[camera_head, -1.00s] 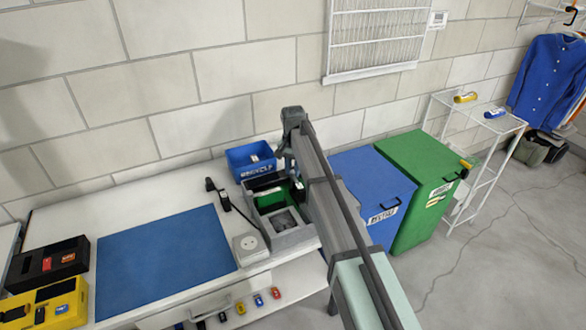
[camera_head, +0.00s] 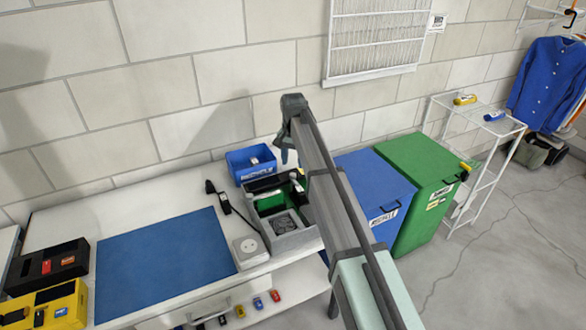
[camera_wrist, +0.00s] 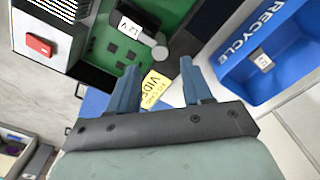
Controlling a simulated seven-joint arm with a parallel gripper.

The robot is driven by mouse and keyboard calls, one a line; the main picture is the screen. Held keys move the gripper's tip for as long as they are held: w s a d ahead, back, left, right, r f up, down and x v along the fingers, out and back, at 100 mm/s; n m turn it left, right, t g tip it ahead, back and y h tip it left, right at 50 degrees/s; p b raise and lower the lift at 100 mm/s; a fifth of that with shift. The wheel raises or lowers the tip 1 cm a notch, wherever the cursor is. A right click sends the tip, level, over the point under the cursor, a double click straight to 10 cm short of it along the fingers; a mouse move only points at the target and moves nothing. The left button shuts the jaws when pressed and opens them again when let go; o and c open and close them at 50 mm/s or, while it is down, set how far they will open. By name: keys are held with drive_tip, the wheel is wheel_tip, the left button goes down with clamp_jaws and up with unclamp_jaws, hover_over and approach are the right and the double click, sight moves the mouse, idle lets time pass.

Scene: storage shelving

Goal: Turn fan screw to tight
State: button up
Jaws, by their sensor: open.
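The fan (camera_head: 284,223) is a dark round shape in the front part of a grey open case (camera_head: 297,240) on the white bench, in the head view. Its screw is too small to make out there. The wrist view shows the case's green board (camera_wrist: 118,48) with a "12V" block and a small round grey knob (camera_wrist: 159,52); I cannot tell whether that is the screw. My gripper (camera_wrist: 160,80) is open with blue fingers, nothing between them. In the head view my gripper (camera_head: 285,156) hangs above the back of the case, mostly hidden by my arm.
A blue recycle bin (camera_head: 240,172) stands behind the case; it also shows in the wrist view (camera_wrist: 235,75). A yellow "video" card label (camera_wrist: 155,88) shows beyond the fingers. A white socket box (camera_head: 250,251) and black plug (camera_head: 223,203) lie left of the case. The blue mat (camera_head: 165,262) is clear.

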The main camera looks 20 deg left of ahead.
sight(293, 174)
wheel_tip(293, 174, up, 9)
drive_tip(key=shift+f, duration=0.15)
idle(0.5)
